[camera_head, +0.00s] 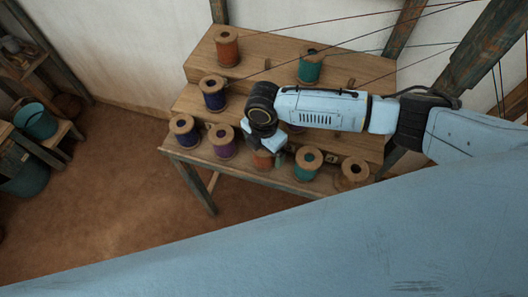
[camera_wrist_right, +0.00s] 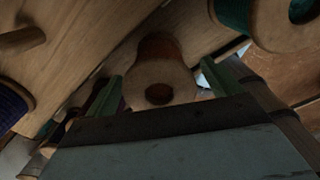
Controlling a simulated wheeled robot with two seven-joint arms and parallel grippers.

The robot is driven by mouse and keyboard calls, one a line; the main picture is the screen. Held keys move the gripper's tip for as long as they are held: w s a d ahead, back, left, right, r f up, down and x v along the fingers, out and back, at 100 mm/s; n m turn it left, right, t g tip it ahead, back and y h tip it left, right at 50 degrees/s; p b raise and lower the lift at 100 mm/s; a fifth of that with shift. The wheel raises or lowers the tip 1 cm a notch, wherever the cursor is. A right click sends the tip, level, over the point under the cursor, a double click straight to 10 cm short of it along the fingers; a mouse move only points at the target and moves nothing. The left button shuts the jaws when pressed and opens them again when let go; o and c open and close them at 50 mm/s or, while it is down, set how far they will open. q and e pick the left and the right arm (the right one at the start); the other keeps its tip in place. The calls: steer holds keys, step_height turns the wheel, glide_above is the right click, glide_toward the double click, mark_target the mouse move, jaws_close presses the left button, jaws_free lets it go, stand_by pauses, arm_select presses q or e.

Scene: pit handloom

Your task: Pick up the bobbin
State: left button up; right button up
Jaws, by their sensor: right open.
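A wooden bobbin with orange-red thread (camera_head: 263,161) stands in the front row of the stepped wooden rack, partly hidden under my right gripper (camera_head: 264,146). In the right wrist view the bobbin (camera_wrist_right: 155,73) shows its wooden end and dark centre hole, between the two fingers of my open right gripper (camera_wrist_right: 162,88). Gaps show on both sides of it, and I cannot tell whether either finger touches it. My left gripper is not in view.
The rack (camera_head: 272,87) holds several other bobbins. A purple one (camera_head: 222,141) and a green one (camera_head: 307,163) stand close on either side. A bare spool (camera_head: 355,171) sits at the right end. Strings cross above. A teal bucket (camera_head: 36,121) is at left.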

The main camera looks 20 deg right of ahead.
steer(key=shift+c, duration=0.4)
steer(key=c, duration=1)
steer(key=shift+c, duration=0.2)
